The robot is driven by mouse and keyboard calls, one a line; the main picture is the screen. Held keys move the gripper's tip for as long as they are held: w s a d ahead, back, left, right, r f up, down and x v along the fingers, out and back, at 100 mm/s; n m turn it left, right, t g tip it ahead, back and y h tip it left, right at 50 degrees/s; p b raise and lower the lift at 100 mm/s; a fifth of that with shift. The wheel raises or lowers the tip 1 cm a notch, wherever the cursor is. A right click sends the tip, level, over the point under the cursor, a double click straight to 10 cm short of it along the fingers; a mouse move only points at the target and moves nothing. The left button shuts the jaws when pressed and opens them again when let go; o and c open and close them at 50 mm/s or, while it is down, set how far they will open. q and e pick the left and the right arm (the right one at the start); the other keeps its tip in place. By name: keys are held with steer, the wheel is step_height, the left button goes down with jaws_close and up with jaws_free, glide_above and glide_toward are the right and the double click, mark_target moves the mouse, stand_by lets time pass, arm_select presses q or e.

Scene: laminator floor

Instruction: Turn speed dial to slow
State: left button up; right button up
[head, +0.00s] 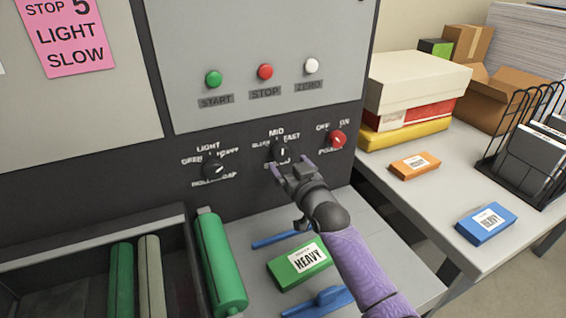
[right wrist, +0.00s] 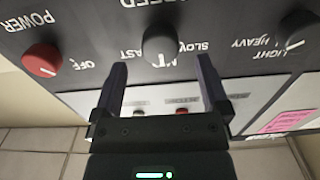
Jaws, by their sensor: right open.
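In the right wrist view, which is upside down, the speed dial (right wrist: 160,42) is just beyond the fingertips, with SLOW and FAST lettering on either side. My right gripper (head: 290,168) is open in front of the dial. It also shows in the right wrist view (right wrist: 161,68), with one finger to each side of the dial's line and nothing between them. The gripper partly hides the lettering below the dial. My left gripper is out of view.
A red power knob (head: 336,140) is close on the right, and a LIGHT/HEAVY dial (head: 213,169) on the left. Start, stop and zero buttons (head: 265,72) are above. A green HEAVY box (head: 300,263) lies below my arm.

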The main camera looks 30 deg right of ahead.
mark_target(283, 157)
steer(key=w, duration=0.2)
steer(key=shift+w+d+f+b, duration=0.1)
steer(key=shift+w+f+b, duration=0.05)
steer(key=shift+w+b, duration=0.25)
steer(key=shift+w, duration=0.25)
steer(key=shift+c, duration=1.1)
steer(key=c, duration=1.1)
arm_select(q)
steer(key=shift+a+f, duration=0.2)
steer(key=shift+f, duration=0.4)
arm_select(e)
steer(key=shift+o, duration=0.2)
